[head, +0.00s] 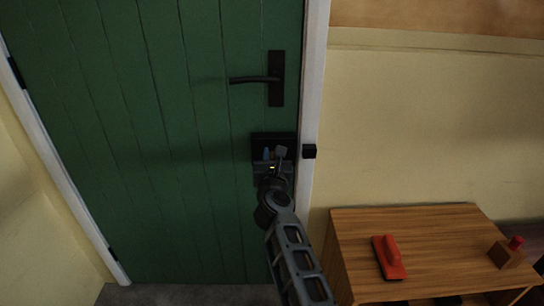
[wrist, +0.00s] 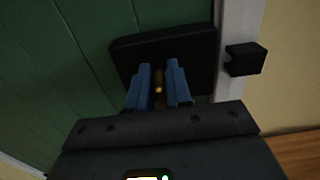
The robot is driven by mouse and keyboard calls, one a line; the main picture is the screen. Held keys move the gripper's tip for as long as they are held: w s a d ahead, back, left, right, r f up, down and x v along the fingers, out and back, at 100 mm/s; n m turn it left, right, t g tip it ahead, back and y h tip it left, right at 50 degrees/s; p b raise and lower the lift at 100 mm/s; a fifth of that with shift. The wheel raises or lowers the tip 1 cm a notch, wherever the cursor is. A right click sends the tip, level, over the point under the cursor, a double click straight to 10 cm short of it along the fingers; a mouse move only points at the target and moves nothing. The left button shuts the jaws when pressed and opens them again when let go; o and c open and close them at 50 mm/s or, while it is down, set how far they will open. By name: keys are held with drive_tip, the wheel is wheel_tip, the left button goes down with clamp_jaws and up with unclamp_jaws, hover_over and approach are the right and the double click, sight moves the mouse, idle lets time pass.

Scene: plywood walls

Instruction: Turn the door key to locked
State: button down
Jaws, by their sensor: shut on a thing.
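The green door (head: 150,130) stands shut in its white frame. A black lock box (head: 262,138) is on its right side below the handle; it also shows in the wrist view (wrist: 190,46). My gripper (head: 272,155) is at the front of the lock box. In the wrist view its blue fingers (wrist: 159,85) are shut on a small brass key (wrist: 159,89) between them. Most of the key is hidden by the fingers and the dark. I cannot tell the angle of the key.
A black lever handle (head: 275,78) is above the lock box. A black keeper block (head: 309,151) is on the white frame (head: 314,80). A wooden table (head: 440,235) at the lower right holds a red-handled tool (head: 388,258) and a brown block with a red top (head: 508,253).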

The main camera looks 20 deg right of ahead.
drive_tip(key=shift+n, duration=0.3)
drive_tip(key=n+p, duration=0.2)
drive_tip(key=n, duration=0.3)
drive_tip(key=a+f+n+p, duration=0.1)
drive_tip(key=n+p, duration=0.1)
drive_tip(key=n, duration=0.4)
drive_tip(key=a+f+n+p, duration=0.1)
drive_tip(key=n+p, duration=0.2)
drive_tip(key=n, duration=0.3)
drive_tip(key=shift+w, duration=0.3)
drive_tip(key=shift+n, duration=0.3)
drive_tip(key=c, duration=1.1)
unclamp_jaws()
